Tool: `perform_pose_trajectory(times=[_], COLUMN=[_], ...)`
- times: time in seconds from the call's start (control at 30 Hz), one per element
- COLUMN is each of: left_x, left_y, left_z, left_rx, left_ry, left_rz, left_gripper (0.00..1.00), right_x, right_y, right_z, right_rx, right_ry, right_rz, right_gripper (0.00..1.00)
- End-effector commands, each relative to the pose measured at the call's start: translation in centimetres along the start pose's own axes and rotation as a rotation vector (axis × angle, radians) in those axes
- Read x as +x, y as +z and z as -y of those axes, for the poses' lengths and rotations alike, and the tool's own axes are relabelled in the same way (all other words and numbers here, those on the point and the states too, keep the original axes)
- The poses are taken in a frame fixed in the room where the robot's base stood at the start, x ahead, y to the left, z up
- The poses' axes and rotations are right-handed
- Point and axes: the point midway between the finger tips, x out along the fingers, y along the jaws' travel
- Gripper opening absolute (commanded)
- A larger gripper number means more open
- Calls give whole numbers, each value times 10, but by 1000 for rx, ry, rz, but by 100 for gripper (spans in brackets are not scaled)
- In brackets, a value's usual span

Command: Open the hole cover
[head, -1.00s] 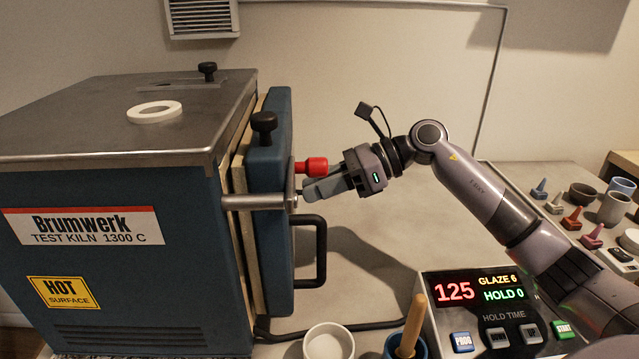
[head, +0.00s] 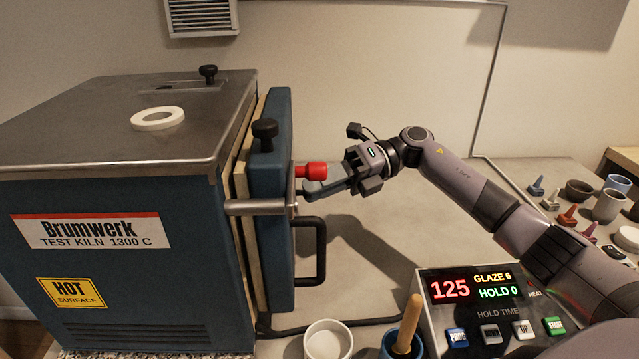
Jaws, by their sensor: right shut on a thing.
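The kiln door (head: 271,200) is blue and seen nearly edge-on. On its front face is a small metal fitting (head: 291,186), which I take for the hole cover, with a red knob (head: 312,170) sticking out to the right. My right gripper (head: 314,189) is at this fitting, its fingers just below and in front of the red knob. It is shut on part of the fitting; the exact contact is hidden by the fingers. The hole itself cannot be seen from this side. My left gripper is not in view.
A black door handle (head: 319,250) sits below the gripper, and a metal bar (head: 254,207) beside it. The kiln top holds a white ring (head: 158,118). A controller box (head: 485,310), white bowl (head: 328,340) and several pots stand on the table. Its middle is clear.

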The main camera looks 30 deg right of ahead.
Motion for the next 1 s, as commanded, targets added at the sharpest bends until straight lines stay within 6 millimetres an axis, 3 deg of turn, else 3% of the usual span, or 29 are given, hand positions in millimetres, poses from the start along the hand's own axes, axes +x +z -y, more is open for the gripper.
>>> perform_pose_trajectory(times=[0.5,1.0], left_x=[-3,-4], left_y=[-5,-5], left_z=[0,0], left_rx=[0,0], left_ry=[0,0], left_rz=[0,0], left_gripper=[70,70], right_x=[-1,-1], right_y=[2,3], right_z=[-6,-8], right_rx=[350,438], right_ry=[147,183], right_rz=[3,3], right_gripper=[0,0])
